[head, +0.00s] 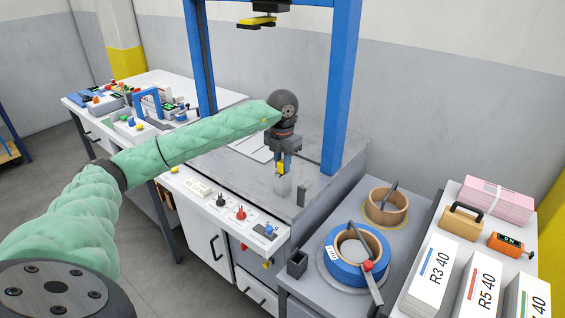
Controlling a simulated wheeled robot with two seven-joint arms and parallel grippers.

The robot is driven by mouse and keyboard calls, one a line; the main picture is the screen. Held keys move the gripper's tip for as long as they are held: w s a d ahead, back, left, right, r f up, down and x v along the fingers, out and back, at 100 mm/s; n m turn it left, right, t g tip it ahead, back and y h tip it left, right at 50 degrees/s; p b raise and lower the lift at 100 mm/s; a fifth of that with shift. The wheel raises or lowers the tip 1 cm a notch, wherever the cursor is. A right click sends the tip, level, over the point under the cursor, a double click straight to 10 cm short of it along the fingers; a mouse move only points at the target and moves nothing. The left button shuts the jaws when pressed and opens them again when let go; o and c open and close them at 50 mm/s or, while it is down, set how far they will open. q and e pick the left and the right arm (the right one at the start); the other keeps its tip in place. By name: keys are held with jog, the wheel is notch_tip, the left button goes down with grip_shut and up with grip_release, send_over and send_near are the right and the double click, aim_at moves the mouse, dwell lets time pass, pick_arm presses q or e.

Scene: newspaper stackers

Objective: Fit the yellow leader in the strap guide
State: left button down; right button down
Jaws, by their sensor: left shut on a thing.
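My left arm reaches in from the left over the grey worktop. Its gripper (284,163) points down with its fingers shut on the small yellow leader (282,169). The leader sits just above a small pale grey block (281,188) on the worktop, which looks like the strap guide. I cannot tell whether the leader touches it or is inside it, as the parts are small and overlap. My right gripper is out of view.
A blue frame (341,90) stands around the worktop, with a black and yellow head (262,19) above. A small dark grey block (303,193) stands right of the guide. A blue strap reel (342,275) and labelled white packs (431,272) are at right.

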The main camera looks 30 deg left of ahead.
pick_arm(q)
jog(key=shift+f, duration=0.1)
dwell(0.3)
jog(key=c, duration=1.2)
grip_release()
jog(key=shift+o, duration=0.2)
